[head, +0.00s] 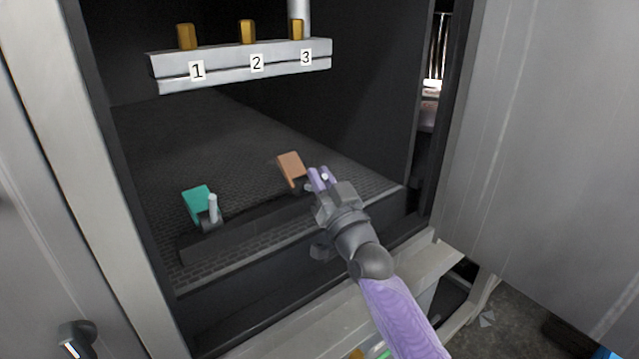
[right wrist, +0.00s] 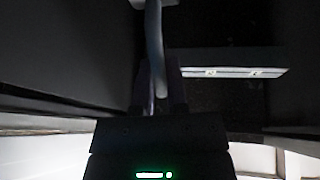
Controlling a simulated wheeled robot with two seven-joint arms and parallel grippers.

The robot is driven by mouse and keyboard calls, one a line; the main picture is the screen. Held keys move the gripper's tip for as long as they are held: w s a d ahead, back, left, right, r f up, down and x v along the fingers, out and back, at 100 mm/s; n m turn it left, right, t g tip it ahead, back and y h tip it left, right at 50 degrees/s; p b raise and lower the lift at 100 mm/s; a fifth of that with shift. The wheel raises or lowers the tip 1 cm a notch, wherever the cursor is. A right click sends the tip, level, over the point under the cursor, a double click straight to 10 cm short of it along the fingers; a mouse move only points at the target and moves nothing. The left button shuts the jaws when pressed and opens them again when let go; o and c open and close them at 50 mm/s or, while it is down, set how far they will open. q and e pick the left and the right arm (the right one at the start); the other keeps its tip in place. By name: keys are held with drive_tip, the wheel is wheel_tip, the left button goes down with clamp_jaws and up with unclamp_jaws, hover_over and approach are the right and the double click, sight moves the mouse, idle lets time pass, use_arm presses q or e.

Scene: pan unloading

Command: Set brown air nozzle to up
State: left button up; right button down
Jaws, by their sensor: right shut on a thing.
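The brown air nozzle (head: 291,166) sits at the right end of a dark bar low inside the cabinet. Its block is tilted. My right gripper (head: 319,178) reaches in from the lower right, with its purple fingers just right of the brown block. It is shut on the nozzle's lever, mostly hidden between the fingers. In the dark right wrist view, a grey rod (right wrist: 154,45) runs down between the fingers. The teal nozzle (head: 197,203), with a pale upright lever (head: 213,208), stands at the left end of the bar. My left gripper is not in view.
A grey rail (head: 240,68) labelled 1, 2 and 3 with amber tabs is above and behind. The cabinet's side walls and an open grey door (head: 560,150) at the right bound the space. The perforated floor (head: 235,140) behind the nozzles is clear.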

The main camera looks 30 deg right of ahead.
drive_tip(key=c, duration=0.6)
unclamp_jaws()
drive_tip(key=shift+c, duration=0.2)
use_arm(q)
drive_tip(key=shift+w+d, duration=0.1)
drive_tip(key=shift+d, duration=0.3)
use_arm(e)
drive_tip(key=shift+s+f, duration=0.1)
drive_tip(key=shift+s, duration=0.1)
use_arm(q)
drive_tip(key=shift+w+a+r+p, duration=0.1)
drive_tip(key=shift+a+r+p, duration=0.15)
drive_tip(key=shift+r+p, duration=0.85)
use_arm(e)
drive_tip(key=v, duration=0.9)
drive_tip(key=shift+s, duration=0.3)
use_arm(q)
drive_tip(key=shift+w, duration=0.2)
use_arm(e)
drive_tip(key=shift+f, duration=0.1)
